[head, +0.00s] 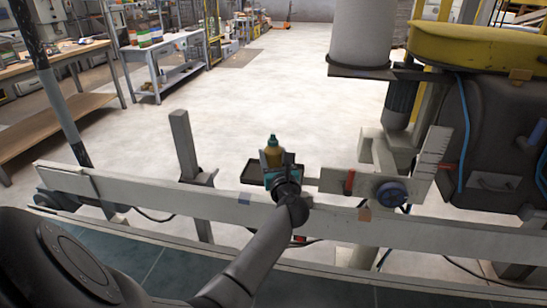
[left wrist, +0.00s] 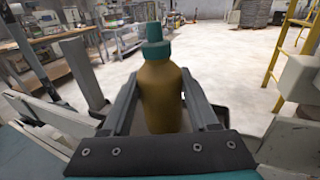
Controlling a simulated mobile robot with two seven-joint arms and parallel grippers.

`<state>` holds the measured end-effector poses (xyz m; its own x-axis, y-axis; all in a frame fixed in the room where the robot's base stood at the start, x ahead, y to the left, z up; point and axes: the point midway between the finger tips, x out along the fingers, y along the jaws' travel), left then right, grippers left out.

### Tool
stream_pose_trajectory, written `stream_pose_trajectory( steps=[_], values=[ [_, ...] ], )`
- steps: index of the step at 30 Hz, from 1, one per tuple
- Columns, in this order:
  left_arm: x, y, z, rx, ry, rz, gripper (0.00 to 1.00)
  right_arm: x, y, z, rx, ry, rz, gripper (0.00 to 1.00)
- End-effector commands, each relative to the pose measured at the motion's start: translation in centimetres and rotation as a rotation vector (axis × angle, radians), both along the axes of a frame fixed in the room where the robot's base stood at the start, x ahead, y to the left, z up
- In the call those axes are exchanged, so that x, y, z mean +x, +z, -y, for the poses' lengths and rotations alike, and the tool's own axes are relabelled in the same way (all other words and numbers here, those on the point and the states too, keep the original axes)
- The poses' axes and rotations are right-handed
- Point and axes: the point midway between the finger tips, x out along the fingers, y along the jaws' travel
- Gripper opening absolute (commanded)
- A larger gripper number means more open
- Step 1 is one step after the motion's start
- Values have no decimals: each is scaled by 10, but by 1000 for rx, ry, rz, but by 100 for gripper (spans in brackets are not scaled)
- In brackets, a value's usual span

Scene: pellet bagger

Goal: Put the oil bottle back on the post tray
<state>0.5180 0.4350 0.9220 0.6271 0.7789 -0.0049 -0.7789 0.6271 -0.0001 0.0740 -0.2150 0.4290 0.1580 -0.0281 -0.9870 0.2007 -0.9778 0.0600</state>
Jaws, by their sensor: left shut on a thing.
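The oil bottle (head: 273,153) is amber-yellow with a dark green cap and stands about upright. My left gripper (head: 274,162) is shut on it; in the left wrist view the bottle (left wrist: 162,92) sits between the two fingers (left wrist: 160,105). The post tray (head: 253,174) is a small dark tray just behind the pale rail. The bottle shows over the tray's right part in the head view. The gripper hides the bottle's base, so I cannot tell whether it touches the tray. My right gripper is not in view.
A long pale rail (head: 120,191) crosses in front of me. A grey upright post (head: 184,147) stands left of the tray. Open floor lies beyond.

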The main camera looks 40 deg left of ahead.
Motion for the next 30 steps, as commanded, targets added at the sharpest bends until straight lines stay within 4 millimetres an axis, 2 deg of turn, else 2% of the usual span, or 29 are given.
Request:
stream_pose_trajectory(
  steps=[7, 8, 15, 26, 30],
  values=[
    [0, -3, 0, 0, 0, 1, 0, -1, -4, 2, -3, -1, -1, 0],
    [0, -3, 0, 0, 0, 0, 64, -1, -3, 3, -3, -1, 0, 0],
    [0, -2, 0, -1, 0, 1, 90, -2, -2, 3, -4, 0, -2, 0],
    [0, 3, 0, 0, 0, 0, 90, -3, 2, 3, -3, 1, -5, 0],
    [-14, 0, 18, -5, -2, -2, 90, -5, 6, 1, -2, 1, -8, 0]
  ],
)
